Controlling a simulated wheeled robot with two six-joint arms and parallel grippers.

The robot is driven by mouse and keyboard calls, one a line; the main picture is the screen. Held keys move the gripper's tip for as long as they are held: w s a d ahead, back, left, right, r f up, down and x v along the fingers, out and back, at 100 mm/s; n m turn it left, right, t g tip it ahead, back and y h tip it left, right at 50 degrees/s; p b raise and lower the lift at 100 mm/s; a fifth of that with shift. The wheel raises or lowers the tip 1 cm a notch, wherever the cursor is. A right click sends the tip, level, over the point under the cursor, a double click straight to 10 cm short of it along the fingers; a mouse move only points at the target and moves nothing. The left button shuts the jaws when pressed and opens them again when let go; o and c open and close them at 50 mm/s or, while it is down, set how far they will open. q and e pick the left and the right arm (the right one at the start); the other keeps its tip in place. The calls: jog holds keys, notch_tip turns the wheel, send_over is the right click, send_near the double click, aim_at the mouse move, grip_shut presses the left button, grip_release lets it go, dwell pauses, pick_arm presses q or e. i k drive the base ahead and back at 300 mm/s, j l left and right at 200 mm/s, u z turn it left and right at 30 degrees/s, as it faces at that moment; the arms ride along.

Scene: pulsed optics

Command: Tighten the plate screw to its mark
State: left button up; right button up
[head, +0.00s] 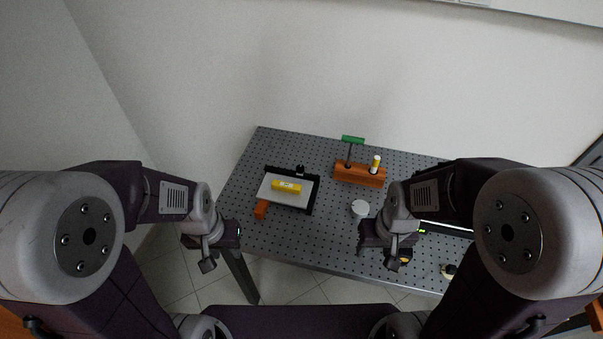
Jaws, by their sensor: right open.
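A flat white plate (270,194) in a black frame (309,199) lies on the table's left half, with a yellow cylinder (287,187) on it. A small black knob-like part (299,170) stands at the frame's back edge; the plate screw and its mark are too small to make out. A green T-handled driver (352,139) stands upright in an orange-brown block (346,176). My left gripper (207,265) is off the table's left front edge, its jaws unclear. My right gripper (391,263) is open and empty over the front of the table.
A yellow-and-white cylinder (376,162) stands in the block beside the driver. A white round lid (360,208) lies in front of it. An orange block (261,209) sits at the frame's front left corner. The perforated grey table (325,235) is clear at front centre.

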aim_at(300, 168)
jog(key=i+u, duration=0.2)
jog(key=u, duration=0.2)
jog(key=i+l+u, duration=0.15)
jog(key=u, duration=0.2)
jog(key=i+l+u, duration=0.2)
jog(key=u, duration=0.2)
